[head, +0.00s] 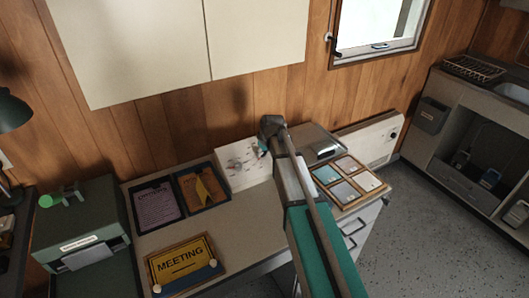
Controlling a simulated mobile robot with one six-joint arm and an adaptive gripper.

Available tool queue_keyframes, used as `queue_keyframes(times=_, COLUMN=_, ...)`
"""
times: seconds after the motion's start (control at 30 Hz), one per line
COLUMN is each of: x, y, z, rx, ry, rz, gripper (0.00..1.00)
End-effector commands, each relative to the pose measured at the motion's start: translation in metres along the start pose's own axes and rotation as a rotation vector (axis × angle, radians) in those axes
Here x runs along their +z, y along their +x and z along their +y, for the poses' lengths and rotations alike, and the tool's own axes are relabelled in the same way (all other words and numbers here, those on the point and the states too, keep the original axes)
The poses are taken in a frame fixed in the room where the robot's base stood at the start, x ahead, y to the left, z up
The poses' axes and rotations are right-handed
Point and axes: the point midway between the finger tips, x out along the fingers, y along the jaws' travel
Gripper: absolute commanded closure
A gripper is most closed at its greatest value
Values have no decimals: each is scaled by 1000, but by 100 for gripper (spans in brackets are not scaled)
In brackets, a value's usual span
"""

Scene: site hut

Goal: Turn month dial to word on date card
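A white board or box (232,172) with small red and dark marks stands at the back of the desk against the wood wall. I cannot make out a month dial or a readable word on it, and my arm hides its right part. My gripper (264,150) is at the end of my outstretched arm, in front of or beside the board's upper right edge. I cannot tell whether it touches anything or whether its fingers are open. No date card can be identified for sure.
On the desk (228,222) are a dark tray (129,192) with purple and orange cards, a yellow MEETING sign (180,252) and a framed panel (365,187) of several tiles. A green box-like machine (60,232) stands left. Cream cabinets (150,45) hang above.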

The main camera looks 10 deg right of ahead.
Motion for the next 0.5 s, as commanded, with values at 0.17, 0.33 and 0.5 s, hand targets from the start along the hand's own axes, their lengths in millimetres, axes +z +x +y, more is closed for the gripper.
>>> queue_keyframes(times=0.17, x=0, y=0, z=1, rx=2, ry=0, rz=0, gripper=100)
queue_keyframes(times=0.33, x=0, y=0, z=1, rx=2, ry=0, rz=0, gripper=100)
queue_keyframes(times=0.5, x=0, y=0, z=1, rx=3, ry=0, rz=0, gripper=100)
